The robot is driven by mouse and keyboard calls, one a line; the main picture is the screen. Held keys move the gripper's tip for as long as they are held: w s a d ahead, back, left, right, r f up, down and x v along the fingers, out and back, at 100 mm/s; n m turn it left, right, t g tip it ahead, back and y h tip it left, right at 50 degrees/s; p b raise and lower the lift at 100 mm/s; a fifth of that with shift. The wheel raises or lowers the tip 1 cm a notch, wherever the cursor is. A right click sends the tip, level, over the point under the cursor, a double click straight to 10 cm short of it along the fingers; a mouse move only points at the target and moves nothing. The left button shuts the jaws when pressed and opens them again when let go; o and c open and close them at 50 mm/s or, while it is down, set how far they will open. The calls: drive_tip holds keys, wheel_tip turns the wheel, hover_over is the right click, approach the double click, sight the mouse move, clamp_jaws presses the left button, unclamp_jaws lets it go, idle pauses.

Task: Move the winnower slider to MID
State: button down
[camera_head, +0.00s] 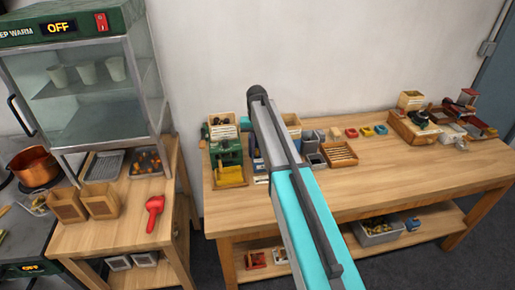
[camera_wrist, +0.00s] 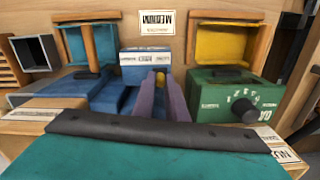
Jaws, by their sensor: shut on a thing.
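In the wrist view, my gripper (camera_wrist: 160,82) reaches to the front of a blue machine (camera_wrist: 115,92), which I take for the winnower. Its two purple-grey fingers are shut on a small orange-tan piece (camera_wrist: 160,76), apparently the slider knob; the fingers hide most of it. A pale label strip (camera_wrist: 140,57) runs across the blue front just behind the fingertips. Its lettering is too blurred to read, so I cannot tell the slider's position. In the head view my own arm hides the gripper and most of the blue machine.
A green machine (camera_wrist: 230,95) with a black knob stands close to the right in the wrist view. A "MEDIUM" sign (camera_wrist: 157,22) is behind. The wooden bench (camera_head: 400,178) has small trays and boxes; its front right is clear. A warming cabinet (camera_head: 85,90) stands left.

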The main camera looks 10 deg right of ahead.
drive_tip(key=shift+d+b, duration=0.4)
drive_tip(key=shift+d, duration=0.9)
drive_tip(key=c, duration=1.8)
unclamp_jaws()
drive_tip(key=shift+o, duration=0.2)
wheel_tip(320, 180, up, 14)
drive_tip(key=b, duration=0.4)
drive_tip(key=shift+a+f, duration=0.1)
